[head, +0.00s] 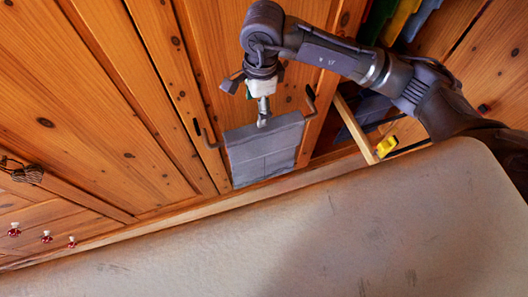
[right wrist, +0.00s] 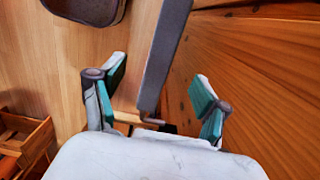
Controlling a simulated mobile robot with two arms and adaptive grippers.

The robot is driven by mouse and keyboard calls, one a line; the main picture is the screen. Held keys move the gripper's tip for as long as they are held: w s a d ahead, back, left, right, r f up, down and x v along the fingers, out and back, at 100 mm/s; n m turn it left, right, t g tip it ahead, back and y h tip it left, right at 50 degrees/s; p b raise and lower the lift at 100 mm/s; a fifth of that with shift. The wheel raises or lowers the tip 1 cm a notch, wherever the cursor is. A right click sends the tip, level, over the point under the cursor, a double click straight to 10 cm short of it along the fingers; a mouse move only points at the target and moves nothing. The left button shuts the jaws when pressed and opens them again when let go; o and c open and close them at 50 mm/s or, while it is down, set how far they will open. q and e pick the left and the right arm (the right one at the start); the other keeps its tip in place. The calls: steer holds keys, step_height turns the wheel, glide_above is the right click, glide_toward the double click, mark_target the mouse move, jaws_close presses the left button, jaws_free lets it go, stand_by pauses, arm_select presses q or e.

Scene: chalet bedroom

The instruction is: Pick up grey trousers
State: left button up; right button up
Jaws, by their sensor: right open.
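The grey trousers (head: 262,151) look like a flat folded panel in the head view, in front of the wooden wardrobe doors and between two dark handles. In the right wrist view, a dark grey strip (right wrist: 165,50), likely their edge, runs down between the finger pads. My right gripper (head: 252,102) is open at the upper edge of the trousers. In the wrist view the right gripper (right wrist: 158,95) has its teal pads wide apart, one on each side of the strip, with gaps. I cannot tell how the trousers are supported. My left gripper is not in view.
A wooden drawer (head: 353,128) stands open right of the trousers, with dark cloth behind it and a yellow item (head: 387,146) at its end. Coloured clothes (head: 400,18) show at top right. The wardrobe doors (head: 90,90) lie close behind the trousers. Small red knobs (head: 46,237) are at lower left.

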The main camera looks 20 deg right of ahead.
mark_target(264, 130)
steer(key=shift+h, duration=0.4)
steer(key=f, duration=0.2)
steer(key=d+f+p, duration=0.1)
steer(key=f, duration=0.5)
steer(key=shift+w+d+f, duration=0.15)
steer(key=shift+w+d, duration=0.15)
steer(key=f+p, duration=0.2)
steer(key=f, duration=0.2)
steer(key=shift+d+f, duration=0.1)
steer(key=shift+d, duration=0.1)
steer(key=shift+f, duration=0.5)
steer(key=shift+w, duration=0.1)
jaws_close()
